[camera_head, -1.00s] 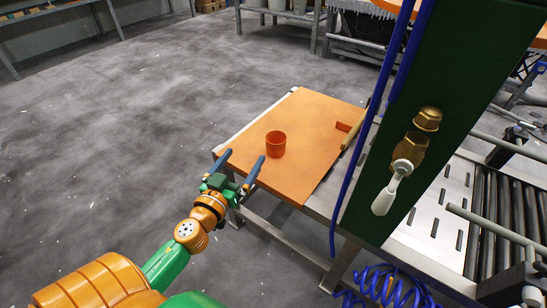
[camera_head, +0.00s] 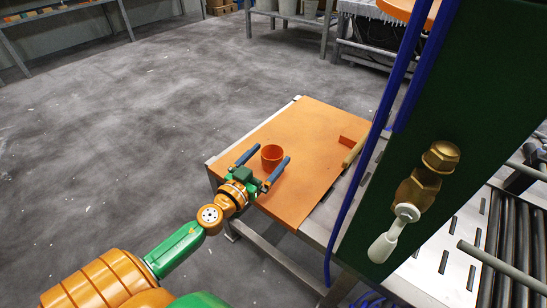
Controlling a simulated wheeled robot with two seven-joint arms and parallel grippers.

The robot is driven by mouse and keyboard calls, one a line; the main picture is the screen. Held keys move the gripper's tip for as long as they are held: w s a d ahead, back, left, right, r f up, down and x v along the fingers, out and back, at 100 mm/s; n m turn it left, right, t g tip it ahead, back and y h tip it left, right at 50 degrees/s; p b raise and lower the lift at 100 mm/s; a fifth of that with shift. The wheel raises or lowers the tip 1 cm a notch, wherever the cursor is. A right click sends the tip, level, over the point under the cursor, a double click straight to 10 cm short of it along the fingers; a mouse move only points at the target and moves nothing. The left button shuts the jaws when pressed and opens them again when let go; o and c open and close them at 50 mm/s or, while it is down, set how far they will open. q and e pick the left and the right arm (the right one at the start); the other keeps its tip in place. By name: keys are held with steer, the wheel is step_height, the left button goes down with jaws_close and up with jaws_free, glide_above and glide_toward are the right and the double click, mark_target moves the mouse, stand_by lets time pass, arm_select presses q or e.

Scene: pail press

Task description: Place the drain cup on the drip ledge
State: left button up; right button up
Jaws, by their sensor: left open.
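The drain cup (camera_head: 272,160) is a small orange-red cup, upright on the orange top of the side table (camera_head: 305,185). My left gripper (camera_head: 272,153) is open, with its blue fingers pointing away from me. In the picture one finger lies on each side of the cup; I cannot tell whether they touch it or how high they are. A brass valve fitting (camera_head: 417,188) with a white lever (camera_head: 395,236) is on the dark green column (camera_head: 470,100) at right. I cannot make out for sure which surface is the drip ledge. My right gripper is not in view.
A small orange block (camera_head: 346,141) and a tan bar (camera_head: 354,152) lie at the table's right side. Blue hoses (camera_head: 352,190) hang beside the column. A roller conveyor (camera_head: 510,250) is at far right. The grey floor at left is clear.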

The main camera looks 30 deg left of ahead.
arm_select(q)
steer(key=shift+w, duration=1.2)
steer(key=c, duration=1.5)
